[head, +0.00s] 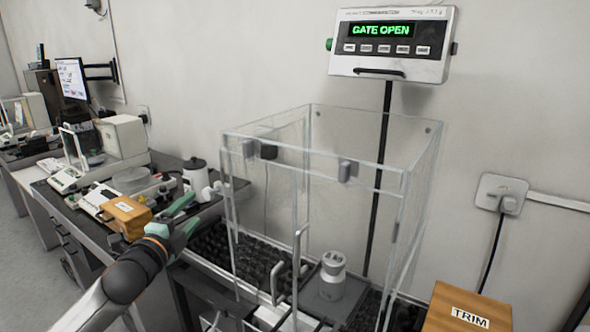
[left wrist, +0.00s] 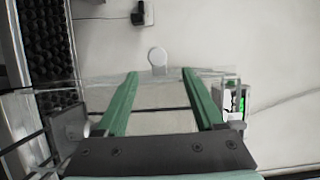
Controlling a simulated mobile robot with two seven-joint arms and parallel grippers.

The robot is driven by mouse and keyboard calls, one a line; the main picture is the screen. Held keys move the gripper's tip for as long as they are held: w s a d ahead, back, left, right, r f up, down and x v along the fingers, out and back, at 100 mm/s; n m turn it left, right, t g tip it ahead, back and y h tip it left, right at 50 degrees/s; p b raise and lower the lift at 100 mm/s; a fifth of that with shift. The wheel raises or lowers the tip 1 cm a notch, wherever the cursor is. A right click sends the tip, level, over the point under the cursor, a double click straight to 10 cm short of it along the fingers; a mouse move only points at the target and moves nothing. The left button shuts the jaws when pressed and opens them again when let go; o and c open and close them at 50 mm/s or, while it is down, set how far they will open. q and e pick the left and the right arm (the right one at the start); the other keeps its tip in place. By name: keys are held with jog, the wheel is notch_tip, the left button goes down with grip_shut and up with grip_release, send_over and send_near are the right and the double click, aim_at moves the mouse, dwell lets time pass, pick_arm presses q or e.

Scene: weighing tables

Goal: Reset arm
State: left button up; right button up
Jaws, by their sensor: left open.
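My left gripper (head: 178,222) is at the left of the clear draft shield (head: 330,175) in the head view, in front of the left table. Its two green fingers are apart, with nothing between them. The left wrist view also shows the open gripper (left wrist: 165,95), with the wall and a clear panel beyond it. My right gripper is not in view.
A grey-white cylinder (head: 333,272) stands inside the draft shield. The display (head: 392,42) above reads GATE OPEN. A wooden TRIM box (head: 467,308) is at lower right.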

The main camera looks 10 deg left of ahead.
pick_arm(q)
jog(key=s+d+f+n+g+h, duration=0.1)
jog(key=s+d+f+n+g, duration=0.25)
jog(key=f, duration=0.75)
jog(key=s+d+f+n+g+h, duration=0.1)
jog(key=s+d+f+n, duration=0.35)
jog(key=f, duration=0.65)
jog(key=s+d+f+n+g, duration=0.2)
jog(key=s+d+f+n, duration=0.2)
jog(key=s+f, duration=0.4)
jog(key=s+d+f+n+g, duration=0.2)
jog(key=s+f, duration=0.6)
jog(key=s, duration=0.8)
jog(key=d+n, duration=0.2)
jog(key=d, duration=0.1)
jog(key=shift+s+d+f, duration=0.25)
jog(key=shift+f, duration=0.15)
